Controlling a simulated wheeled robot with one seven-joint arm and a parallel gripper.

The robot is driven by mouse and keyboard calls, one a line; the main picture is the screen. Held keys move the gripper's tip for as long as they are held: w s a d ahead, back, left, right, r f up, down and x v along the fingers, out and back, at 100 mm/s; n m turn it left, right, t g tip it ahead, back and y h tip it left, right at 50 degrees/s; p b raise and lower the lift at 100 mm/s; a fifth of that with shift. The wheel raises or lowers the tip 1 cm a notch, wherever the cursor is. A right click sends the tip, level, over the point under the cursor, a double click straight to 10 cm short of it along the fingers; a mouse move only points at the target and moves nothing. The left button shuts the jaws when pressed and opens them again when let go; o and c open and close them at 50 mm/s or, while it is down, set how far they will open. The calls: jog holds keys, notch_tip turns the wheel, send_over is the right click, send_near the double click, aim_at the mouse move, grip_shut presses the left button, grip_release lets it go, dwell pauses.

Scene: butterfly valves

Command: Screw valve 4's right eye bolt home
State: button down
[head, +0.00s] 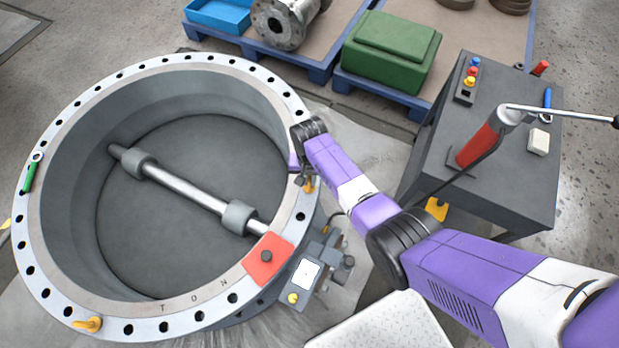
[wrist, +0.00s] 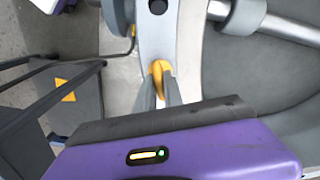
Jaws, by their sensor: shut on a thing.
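The valve (head: 150,310) is a big grey ring with a pale, drilled flange and a shaft across its bore. A yellow eye bolt (head: 309,185) stands at the flange's right side, beside my gripper (head: 300,181). In the wrist view the fingers of my gripper (wrist: 160,94) are shut on this yellow eye bolt (wrist: 158,72), over the flange. The fingers hide its lower part, so I cannot tell how deep its thread sits. A second yellow eye bolt (head: 88,323) lies or stands at the flange's front left.
A red plate (head: 268,257) and a grey actuator box (head: 310,272) sit at the valve's near right. A green-handled tool (head: 31,175) is on the left rim. A dark cart (head: 520,185) stands right; pallets with a green case (head: 390,55) lie behind.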

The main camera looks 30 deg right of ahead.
aim_at(309, 178)
jog(key=shift+m, duration=0.5)
jog(key=c, duration=1.5)
grip_release()
jog(key=shift+o, duration=0.2)
jog(key=shift+r, duration=0.1)
jog(key=shift+r+p, duration=0.65)
jog(key=shift+r, duration=3.2)
